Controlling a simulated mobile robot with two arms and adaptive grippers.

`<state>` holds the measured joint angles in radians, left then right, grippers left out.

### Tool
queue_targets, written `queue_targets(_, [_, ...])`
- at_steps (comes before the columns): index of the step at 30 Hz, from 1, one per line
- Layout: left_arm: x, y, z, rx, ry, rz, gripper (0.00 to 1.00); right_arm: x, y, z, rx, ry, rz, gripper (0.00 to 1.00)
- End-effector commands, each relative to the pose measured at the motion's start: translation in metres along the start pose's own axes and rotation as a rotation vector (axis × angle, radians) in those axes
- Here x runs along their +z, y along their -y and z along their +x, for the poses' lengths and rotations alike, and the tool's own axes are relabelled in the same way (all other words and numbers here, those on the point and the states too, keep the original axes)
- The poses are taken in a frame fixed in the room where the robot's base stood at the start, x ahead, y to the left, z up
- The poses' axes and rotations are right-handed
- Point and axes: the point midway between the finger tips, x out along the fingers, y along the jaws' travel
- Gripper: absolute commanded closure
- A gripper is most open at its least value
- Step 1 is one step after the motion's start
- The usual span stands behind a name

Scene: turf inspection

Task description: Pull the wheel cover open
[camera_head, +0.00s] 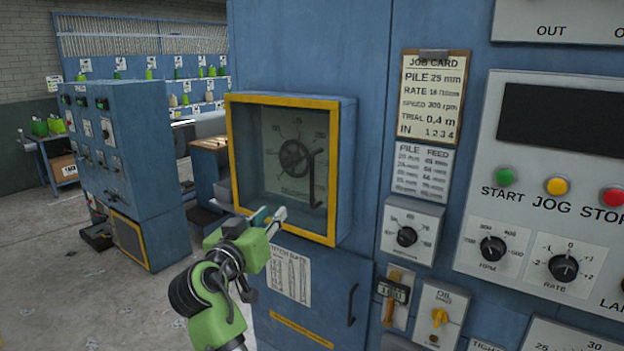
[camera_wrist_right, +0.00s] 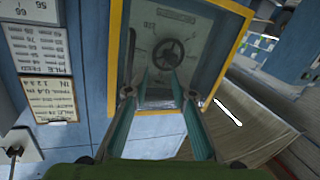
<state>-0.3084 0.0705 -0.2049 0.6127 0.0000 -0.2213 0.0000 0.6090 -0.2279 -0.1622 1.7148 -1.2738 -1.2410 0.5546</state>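The wheel cover is a see-through panel in a yellow frame (camera_head: 236,170) on a blue box on the machine front; it appears closed. Behind it shows a dark handwheel (camera_head: 296,158) on a pale dial. A dark upright bar handle (camera_head: 312,178) shows at the cover's right side. My right gripper (camera_head: 271,214) is at the lower part of the cover, left of and below the bar handle. In the right wrist view its two fingers (camera_wrist_right: 161,76) are apart, pointing toward the handwheel (camera_wrist_right: 168,53). I cannot tell whether they touch the cover. My left gripper is not in view.
Right of the cover are a job card (camera_head: 432,95), a dial knob (camera_head: 407,237) and the control panel (camera_head: 560,190). Below is a blue door with its own handle (camera_head: 352,305). A blue cabinet (camera_head: 125,165) stands at the left, with open floor before it.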

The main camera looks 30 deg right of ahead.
Motion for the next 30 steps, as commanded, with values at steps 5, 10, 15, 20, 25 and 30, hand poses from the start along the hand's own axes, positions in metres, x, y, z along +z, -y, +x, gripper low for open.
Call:
queue_targets(5, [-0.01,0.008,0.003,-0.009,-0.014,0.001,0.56,-0.047,-0.046,-0.012,0.107,-0.038,0.144,0.76])
queue_targets(10, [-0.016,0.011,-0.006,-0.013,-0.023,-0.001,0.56,-0.055,-0.055,-0.001,0.124,-0.042,0.158,0.76])
queue_targets(15, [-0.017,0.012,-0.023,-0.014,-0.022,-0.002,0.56,-0.058,-0.059,0.032,0.124,-0.041,0.153,0.76])
queue_targets(20, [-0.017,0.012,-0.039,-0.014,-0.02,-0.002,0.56,-0.059,-0.063,0.067,0.123,-0.042,0.152,0.76])
queue_targets(25, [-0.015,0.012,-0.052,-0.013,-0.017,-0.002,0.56,-0.058,-0.066,0.098,0.121,-0.04,0.153,0.76])
queue_targets(30, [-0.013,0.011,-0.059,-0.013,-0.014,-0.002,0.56,-0.057,-0.067,0.116,0.119,-0.041,0.153,0.76])
